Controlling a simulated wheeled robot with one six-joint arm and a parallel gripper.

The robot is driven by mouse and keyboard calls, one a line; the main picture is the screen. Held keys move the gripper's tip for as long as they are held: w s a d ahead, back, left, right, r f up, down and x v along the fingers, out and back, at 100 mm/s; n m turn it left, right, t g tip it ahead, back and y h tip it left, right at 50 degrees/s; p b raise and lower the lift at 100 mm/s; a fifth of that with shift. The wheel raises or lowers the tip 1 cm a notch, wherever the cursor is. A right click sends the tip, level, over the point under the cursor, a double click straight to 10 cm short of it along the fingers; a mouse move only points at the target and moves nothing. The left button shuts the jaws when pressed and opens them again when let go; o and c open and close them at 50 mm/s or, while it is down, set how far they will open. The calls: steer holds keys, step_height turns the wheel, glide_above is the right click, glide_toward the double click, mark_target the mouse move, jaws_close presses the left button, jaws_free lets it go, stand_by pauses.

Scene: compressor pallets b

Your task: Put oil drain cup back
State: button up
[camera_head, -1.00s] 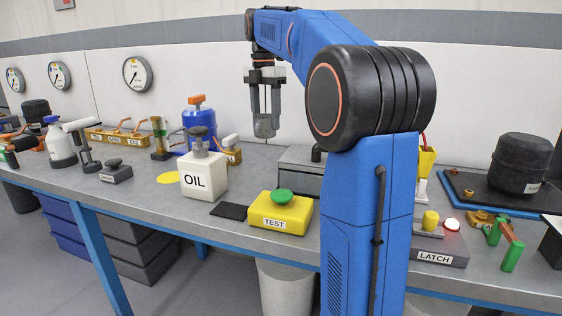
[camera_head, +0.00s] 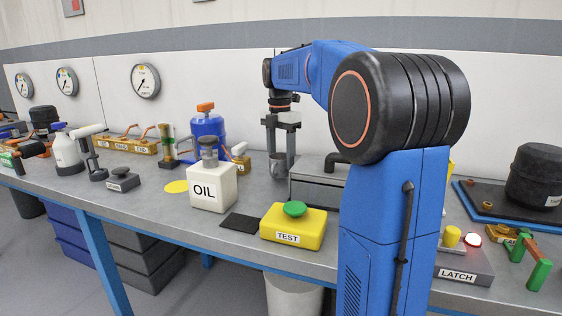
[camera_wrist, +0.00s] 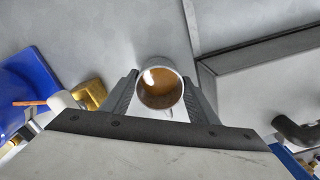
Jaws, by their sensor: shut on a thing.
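The oil drain cup (camera_head: 278,165) is a small grey metal cup with a handle, and it hangs upright between my gripper's fingers. In the wrist view the cup (camera_wrist: 160,86) shows from above, with brown liquid inside. My gripper (camera_head: 280,160) is shut on the cup; its two fingers also show on either side of the cup in the wrist view (camera_wrist: 160,100). The cup is low near the bench top, left of the grey metal box. I cannot tell whether its base touches the bench.
The grey box (camera_head: 318,187) with a dark handle is close on the right. A blue tank (camera_head: 207,135) and a brass fitting (camera_head: 240,163) stand to the left. The white OIL can (camera_head: 213,190) and yellow TEST button box (camera_head: 293,230) are nearer the front.

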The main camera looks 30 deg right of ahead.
steer(key=shift+f, duration=0.55)
steer(key=shift+f, duration=0.1)
steer(key=o, duration=1.2)
step_height(320, 180, up, 12)
steer(key=shift+w, duration=0.2)
